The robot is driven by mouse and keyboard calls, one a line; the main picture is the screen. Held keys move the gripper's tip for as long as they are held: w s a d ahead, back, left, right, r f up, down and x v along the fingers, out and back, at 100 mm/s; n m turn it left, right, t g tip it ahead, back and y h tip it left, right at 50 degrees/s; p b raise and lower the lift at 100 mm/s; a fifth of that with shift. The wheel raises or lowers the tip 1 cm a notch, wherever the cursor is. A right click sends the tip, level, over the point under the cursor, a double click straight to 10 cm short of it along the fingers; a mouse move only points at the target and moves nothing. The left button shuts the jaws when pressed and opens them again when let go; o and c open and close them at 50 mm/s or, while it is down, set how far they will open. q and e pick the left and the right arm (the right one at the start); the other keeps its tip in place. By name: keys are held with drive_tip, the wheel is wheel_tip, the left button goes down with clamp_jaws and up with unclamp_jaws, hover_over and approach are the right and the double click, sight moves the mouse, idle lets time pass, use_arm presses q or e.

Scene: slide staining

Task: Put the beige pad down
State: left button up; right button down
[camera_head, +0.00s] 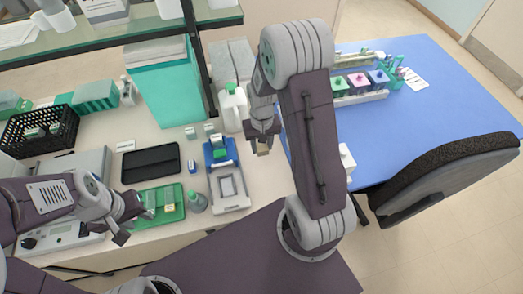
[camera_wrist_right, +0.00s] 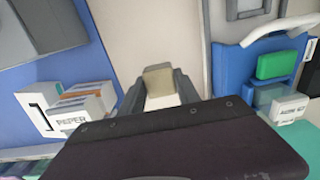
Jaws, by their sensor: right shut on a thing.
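The beige pad (camera_wrist_right: 159,78) sits between the fingers of my right gripper (camera_wrist_right: 160,95) in the right wrist view. My right gripper is shut on it. In the head view the pad (camera_head: 263,149) shows as a small beige piece at the tip of my right gripper (camera_head: 263,143), over the bench to the right of the blue device. Whether the pad touches the surface cannot be told. My left gripper (camera_head: 132,222) is over the bench at the lower left, by the green tray; its fingers look apart and nothing shows between them.
A blue and white device (camera_head: 229,187) stands left of my right gripper. A white bottle (camera_head: 233,107) stands behind it. A green tray (camera_head: 165,203) and a black tray (camera_head: 151,164) lie further left. A box marked PAPER (camera_wrist_right: 70,120) is in the wrist view. Pale bench beneath the pad is clear.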

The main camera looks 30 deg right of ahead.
sight(262, 147)
drive_tip(key=f, duration=0.3)
drive_tip(key=shift+s+a, duration=0.1)
drive_tip(key=shift+s, duration=0.1)
drive_tip(key=shift+f, duration=0.4)
drive_tip(key=shift+w, duration=0.15)
drive_tip(key=shift+f, duration=0.1)
drive_tip(key=shift+f, duration=0.1)
drive_tip(key=c, duration=1)
unclamp_jaws()
drive_tip(key=shift+c, duration=0.2)
drive_tip(key=shift+o, duration=0.9)
